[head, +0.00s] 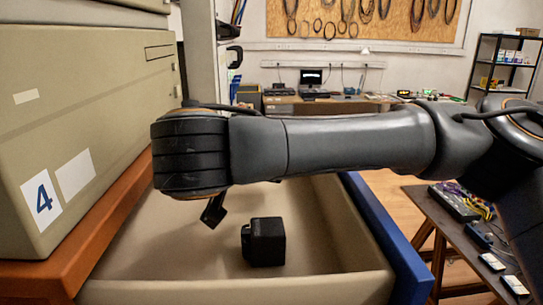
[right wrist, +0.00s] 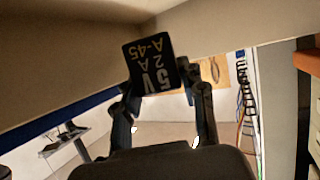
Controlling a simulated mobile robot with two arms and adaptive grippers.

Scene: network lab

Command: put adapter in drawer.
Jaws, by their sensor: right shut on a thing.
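The black adapter (right wrist: 148,66) shows large in the right wrist view, its white lettering upside down and slightly tilted. My right gripper (right wrist: 158,82) is shut on it, with a finger on each side. In the head view my right arm reaches across from the right over the open cream drawer (head: 335,287), and its wrist hides most of the gripper; a dark tip shows below it. A black box (head: 266,242) shows within the drawer's outline; I cannot tell whether it is the held adapter. My left gripper is out of view.
A beige cabinet (head: 85,120) with a blue 4 label stands on an orange frame at the left. A blue edge (head: 385,240) runs along the drawer's right side. A dark table (head: 450,235) with cables and small devices stands at the right.

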